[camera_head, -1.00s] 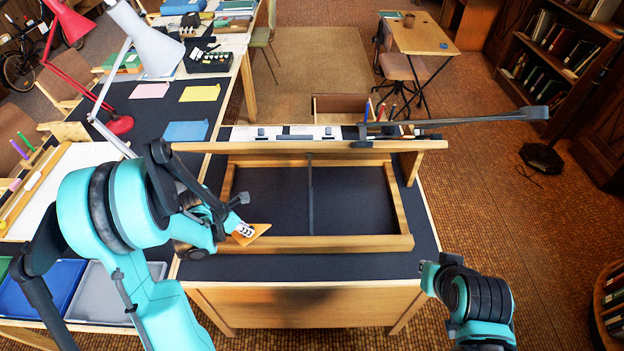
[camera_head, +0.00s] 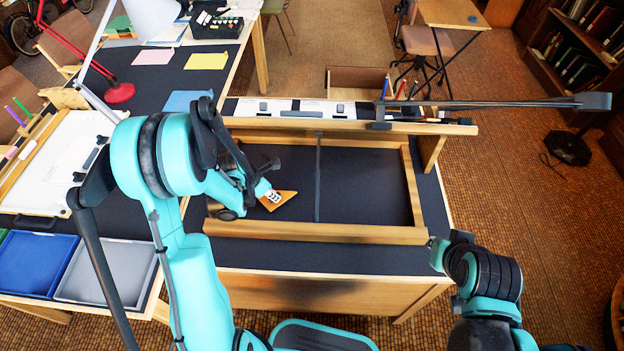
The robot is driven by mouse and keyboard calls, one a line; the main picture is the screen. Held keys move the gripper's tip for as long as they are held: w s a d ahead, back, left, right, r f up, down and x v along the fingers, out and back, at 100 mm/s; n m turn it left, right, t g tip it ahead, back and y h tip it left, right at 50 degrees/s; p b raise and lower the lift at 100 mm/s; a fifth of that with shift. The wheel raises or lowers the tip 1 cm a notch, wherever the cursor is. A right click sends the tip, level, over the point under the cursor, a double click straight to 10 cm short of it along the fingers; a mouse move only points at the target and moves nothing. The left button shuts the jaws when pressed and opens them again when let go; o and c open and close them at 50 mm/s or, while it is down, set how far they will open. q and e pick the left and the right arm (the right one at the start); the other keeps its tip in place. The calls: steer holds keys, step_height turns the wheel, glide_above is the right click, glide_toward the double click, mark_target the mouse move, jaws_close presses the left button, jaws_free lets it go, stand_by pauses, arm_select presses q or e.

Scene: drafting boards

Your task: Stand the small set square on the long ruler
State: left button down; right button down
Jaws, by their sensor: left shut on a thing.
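The small set square (camera_head: 277,200) is an orange-brown triangle with a white mark. My left gripper (camera_head: 266,194) is shut on it, over the dark interior of the wooden frame (camera_head: 320,233), left of a thin dark upright strip (camera_head: 318,180). I cannot tell how high it is held. The part of the set square in the jaws is hidden. I cannot tell for sure which thing is the long ruler; white strips with dark blocks (camera_head: 300,108) lie behind the frame's rear rail.
A long dark arm (camera_head: 500,103) reaches right from the rear rail (camera_head: 350,125). Pencils (camera_head: 400,88) stand behind it. A blue tray (camera_head: 38,262) and a grey tray (camera_head: 105,268) lie at left. A red lamp (camera_head: 120,92) stands behind them.

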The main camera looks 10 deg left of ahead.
arm_select(q)
steer(key=w+d, duration=0.2)
steer(key=w+d+b, duration=0.1)
steer(key=w+d, duration=0.1)
steer(key=d, duration=0.1)
steer(key=w+d, duration=0.2)
steer(key=shift+w+d+b, duration=0.3)
steer(key=shift+d+b, duration=0.05)
steer(key=shift+d, duration=0.05)
steer(key=shift+w+d+f+b, duration=0.1)
steer(key=shift+w+d+b, duration=0.3)
steer(key=shift+w+d, duration=0.65)
steer(key=shift+f+b, duration=0.45)
steer(key=shift+f, duration=0.3)
steer(key=shift+s+r, duration=0.1)
steer(key=c, duration=1.9)
jaws_free()
steer(key=o, duration=0.4)
steer(key=shift+c, duration=0.2)
